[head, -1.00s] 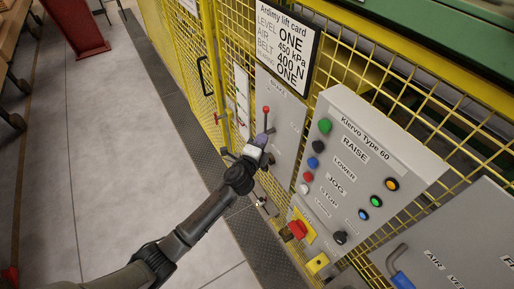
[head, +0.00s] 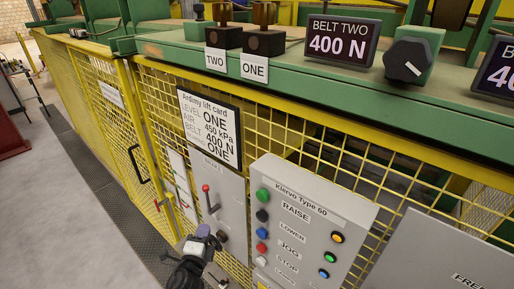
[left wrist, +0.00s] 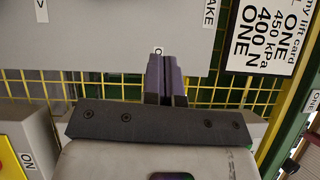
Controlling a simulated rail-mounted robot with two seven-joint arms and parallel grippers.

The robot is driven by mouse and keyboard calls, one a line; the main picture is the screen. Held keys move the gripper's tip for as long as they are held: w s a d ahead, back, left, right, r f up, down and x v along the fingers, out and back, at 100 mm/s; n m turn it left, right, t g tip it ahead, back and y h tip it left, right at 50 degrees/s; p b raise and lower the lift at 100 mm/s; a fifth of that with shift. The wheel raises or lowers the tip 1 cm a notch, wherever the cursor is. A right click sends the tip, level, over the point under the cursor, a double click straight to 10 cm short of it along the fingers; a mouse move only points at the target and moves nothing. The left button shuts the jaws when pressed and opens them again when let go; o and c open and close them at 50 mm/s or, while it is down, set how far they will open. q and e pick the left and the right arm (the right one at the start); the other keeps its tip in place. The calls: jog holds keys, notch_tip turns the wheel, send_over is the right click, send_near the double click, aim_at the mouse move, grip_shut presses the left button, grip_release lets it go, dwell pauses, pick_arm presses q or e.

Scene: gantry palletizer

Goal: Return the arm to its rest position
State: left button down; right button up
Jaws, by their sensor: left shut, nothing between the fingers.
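My left gripper (head: 205,232) is at the bottom of the head view, in front of the lower part of a grey lever panel (head: 232,190). Its dark fingers are shut with nothing between them. They also show closed together in the left wrist view (left wrist: 165,78), pointing toward a grey panel (left wrist: 120,35). A red-knobbed lever (head: 207,197) on the lever panel stands just above the fingertips; I cannot tell whether they touch the panel. My left forearm runs out of the bottom of the head view. My right gripper is not in view.
A yellow mesh fence (head: 110,125) runs alongside. The Kiervo Type 60 button box (head: 345,205) is close on the right. A green beam (head: 300,65) carries a dial (head: 411,62) and a BELT TWO display reading 400 N (head: 327,43). Open grey floor (head: 50,190) lies left.

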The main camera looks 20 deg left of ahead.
pick_arm(q)
jog(key=s+a+f+n+g+y, duration=0.1)
jog(key=a+f+n+g+y, duration=0.15)
jog(key=n, duration=0.45)
jog(key=s+d+r+n+g+h+p, duration=0.1)
jog(key=s+d+n+g+h+p, duration=0.15)
jog(key=s, duration=0.55)
jog(key=s+d+r+n+g+h+p, duration=0.1)
jog(key=s+d+r+n+g, duration=0.15)
jog(key=s, duration=0.45)
jog(key=s+d+r+n+g+h+p, duration=0.1)
jog(key=s+d+n+g+p, duration=0.2)
jog(key=s, duration=0.5)
jog(key=s+d+f+g+p, duration=0.1)
jog(key=s+f+g+p, duration=0.2)
jog(key=s, duration=1)
jog(key=shift+s+d+f+g+h+p, duration=0.2)
jog(key=shift+s+g+h+p, duration=0.25)
jog(key=shift+g, duration=0.2)
